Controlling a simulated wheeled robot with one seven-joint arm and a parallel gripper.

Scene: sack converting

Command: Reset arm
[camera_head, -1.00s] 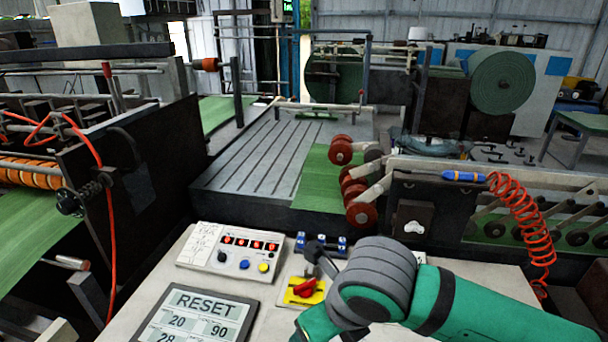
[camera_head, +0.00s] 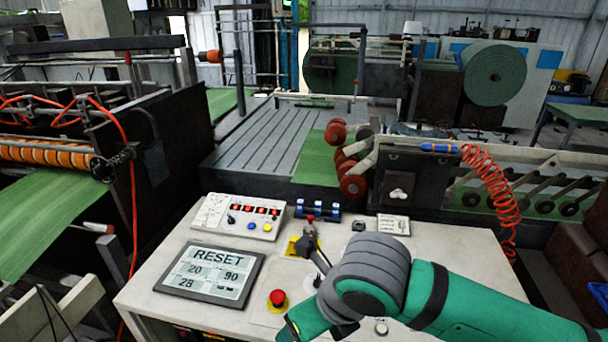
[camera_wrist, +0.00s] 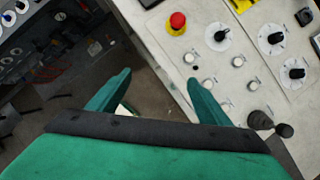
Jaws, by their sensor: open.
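My gripper shows in the wrist view (camera_wrist: 157,96) with its two green fingers spread wide and nothing between them. It hangs by the edge of the control console (camera_head: 158,252), with the dark floor below its left finger and the console's panel behind its right finger. In the head view my green and grey arm crosses the lower right, above the console. I cannot make out the fingertips there. A grey tablet (camera_head: 212,275) on the console reads RESET, with 20, 90 and 28 below.
A red mushroom button (camera_head: 277,297) stands on the console; a red button also shows in the wrist view (camera_wrist: 177,21). A white button box (camera_head: 238,217) sits behind. A black-knobbed lever (camera_wrist: 262,120) stands near the right finger. Dark machinery (camera_head: 165,140) rises at the left.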

